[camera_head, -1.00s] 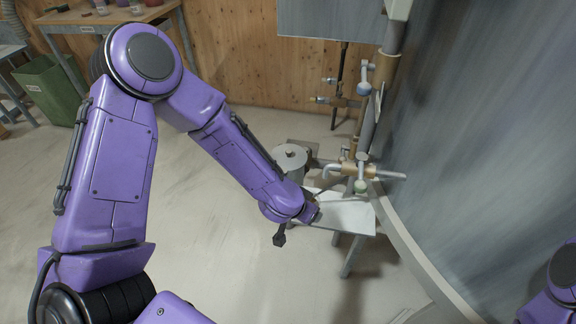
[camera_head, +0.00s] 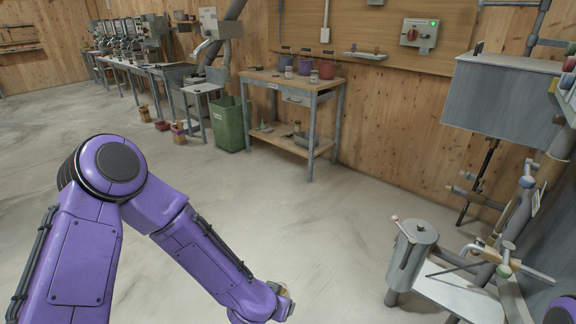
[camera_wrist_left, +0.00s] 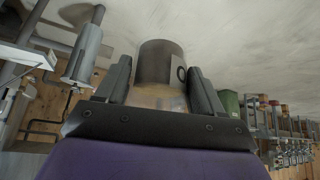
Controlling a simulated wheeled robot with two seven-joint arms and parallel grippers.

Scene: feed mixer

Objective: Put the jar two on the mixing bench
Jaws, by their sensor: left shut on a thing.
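My left gripper (camera_wrist_left: 162,95) is shut on a jar (camera_wrist_left: 158,62) with a grey upper part, a tan lower part and a pale label with a dark mark. Only part of that mark shows, so its number cannot be read. In the head view my left gripper (camera_head: 284,294) is low at the centre, over open floor, and mostly hides the jar. A wooden bench (camera_head: 322,86), probably the mixing bench, stands well ahead of it against the wall. Small jars and coloured pots stand on its top. My right gripper is out of view.
A green bin (camera_head: 230,125) stands left of the wooden bench. A grey cylinder (camera_head: 411,255) and a low metal table (camera_head: 455,288) with pipes are at the right. Open floor (camera_head: 300,215) lies between my left arm and the wooden bench.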

